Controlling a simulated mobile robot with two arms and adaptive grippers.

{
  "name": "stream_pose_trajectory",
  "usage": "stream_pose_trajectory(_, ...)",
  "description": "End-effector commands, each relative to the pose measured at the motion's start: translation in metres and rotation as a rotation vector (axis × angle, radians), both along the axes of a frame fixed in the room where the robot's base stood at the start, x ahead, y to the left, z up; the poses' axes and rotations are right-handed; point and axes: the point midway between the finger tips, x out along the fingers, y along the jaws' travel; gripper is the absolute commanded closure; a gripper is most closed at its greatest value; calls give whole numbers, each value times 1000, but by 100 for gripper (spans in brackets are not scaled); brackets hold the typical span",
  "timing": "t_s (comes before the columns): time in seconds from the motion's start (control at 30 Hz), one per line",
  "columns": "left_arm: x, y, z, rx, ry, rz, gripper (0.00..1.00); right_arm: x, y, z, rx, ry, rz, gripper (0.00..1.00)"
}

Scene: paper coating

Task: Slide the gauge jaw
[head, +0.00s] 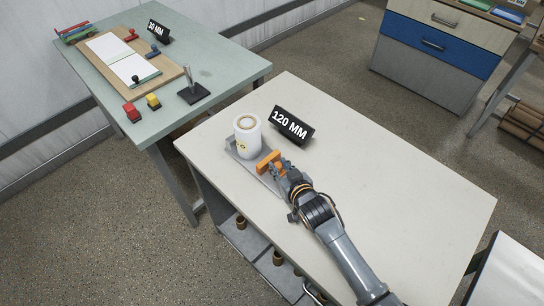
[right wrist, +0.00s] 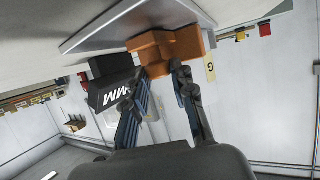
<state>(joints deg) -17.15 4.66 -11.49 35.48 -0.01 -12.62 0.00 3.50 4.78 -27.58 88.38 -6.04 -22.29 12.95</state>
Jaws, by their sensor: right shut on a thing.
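The gauge is a flat grey rail (head: 232,149) on the white table, with an orange sliding jaw (head: 266,158). A white paper roll (head: 248,140) stands upright at the rail's far end, a little left of the jaw. My right gripper (head: 278,168) is at the jaw, reaching in from the lower right. In the right wrist view its two fingers are on either side of the lower part of the orange jaw (right wrist: 165,48), shut on it. Whether the jaw touches the roll cannot be told. My left gripper is not in view.
A black "120 MM" sign (head: 291,125) stands just behind the gripper. The white table (head: 400,180) is clear to the right. A green table (head: 205,62) at upper left holds a board, stamps and a "30 MM" sign (head: 158,32). A drawer cabinet (head: 432,50) stands behind.

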Motion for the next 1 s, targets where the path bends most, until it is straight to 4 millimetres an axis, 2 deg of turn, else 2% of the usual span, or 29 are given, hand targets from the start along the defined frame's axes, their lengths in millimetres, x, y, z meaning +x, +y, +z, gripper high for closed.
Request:
stream_pose_trajectory(0.3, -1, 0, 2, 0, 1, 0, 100, -5, -5, -2, -4, 4, -1, 100)
stream_pose_trajectory(0.33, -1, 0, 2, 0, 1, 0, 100, -5, -5, -2, -6, 4, -1, 73)
stream_pose_trajectory(0.43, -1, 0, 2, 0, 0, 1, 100, -5, -5, -2, -5, 3, 0, 53)
stream_pose_trajectory(0.77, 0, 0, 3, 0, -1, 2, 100, -5, -4, 0, -1, 1, 0, 52)
stream_pose_trajectory(0.87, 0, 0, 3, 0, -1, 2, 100, -10, -6, 2, -2, 0, 1, 52)
stream_pose_trajectory(1.0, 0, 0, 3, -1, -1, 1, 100, -27, -13, 9, -2, 1, 1, 52)
